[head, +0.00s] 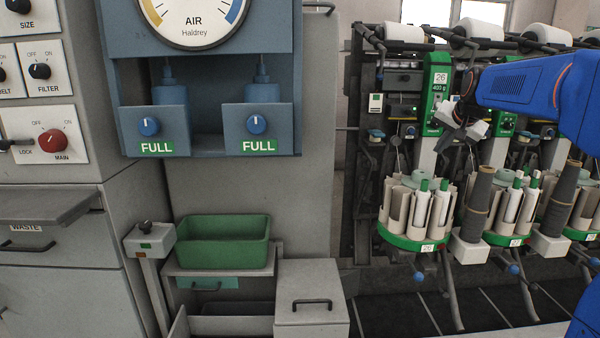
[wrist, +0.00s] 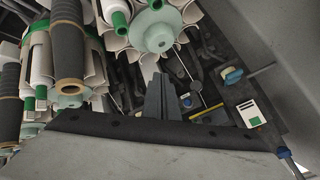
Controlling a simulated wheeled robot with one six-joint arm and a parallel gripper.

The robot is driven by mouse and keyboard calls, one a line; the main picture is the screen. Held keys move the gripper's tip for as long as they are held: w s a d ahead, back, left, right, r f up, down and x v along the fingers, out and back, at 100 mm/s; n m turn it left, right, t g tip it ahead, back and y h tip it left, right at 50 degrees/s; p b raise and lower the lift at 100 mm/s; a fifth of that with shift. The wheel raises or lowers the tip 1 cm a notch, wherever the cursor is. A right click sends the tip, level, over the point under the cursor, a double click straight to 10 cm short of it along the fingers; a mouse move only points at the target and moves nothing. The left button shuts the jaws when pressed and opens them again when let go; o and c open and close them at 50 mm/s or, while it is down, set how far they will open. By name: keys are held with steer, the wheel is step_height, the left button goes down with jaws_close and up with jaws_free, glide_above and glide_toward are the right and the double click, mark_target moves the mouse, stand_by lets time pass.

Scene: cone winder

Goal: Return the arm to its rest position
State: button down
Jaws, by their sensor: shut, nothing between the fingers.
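My blue arm (head: 525,85) reaches in from the right in the head view, raised in front of the winder's upper part. My gripper (head: 445,113) is at its end, by the green panel marked 26 (head: 436,85) and above the bobbin holder (head: 428,248) marked 26. In the wrist view my gripper (wrist: 162,82) shows as narrow grey fingers, shut together with nothing between them. The wrist view is tilted, with bobbin holders (wrist: 153,30) at the top. The exact gap between gripper and machine cannot be told.
Dark tapered tubes (head: 477,205) stand upright between the holders. White yarn packages (head: 404,32) sit along the winder's top. A green bin (head: 222,241) rests on a shelf at lower middle. A grey cabinet with switches (head: 45,130) stands left. Space before the grey panel (head: 265,190) looks clear.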

steer(key=s+a+f+n+g, duration=0.1)
steer(key=s+a+f, duration=0.2)
steer(key=s, duration=0.5)
steer(key=s+a+f+n, duration=0.2)
steer(key=s+a+f, duration=0.1)
steer(key=s, duration=0.4)
steer(key=s+a+f+n+g, duration=0.15)
steer(key=s+a, duration=0.25)
steer(key=s, duration=0.4)
steer(key=s+a+f+n, duration=0.2)
steer(key=s+f, duration=0.7)
steer(key=s, duration=0.2)
steer(key=s+a+f+n+g, duration=0.1)
steer(key=s+f, duration=0.7)
steer(key=s, duration=0.4)
steer(key=shift+s+a+f+n+y, duration=0.15)
steer(key=shift+a+f+n+y, duration=0.15)
steer(key=shift+a+f+n, duration=0.05)
steer(key=shift+g, duration=0.25)
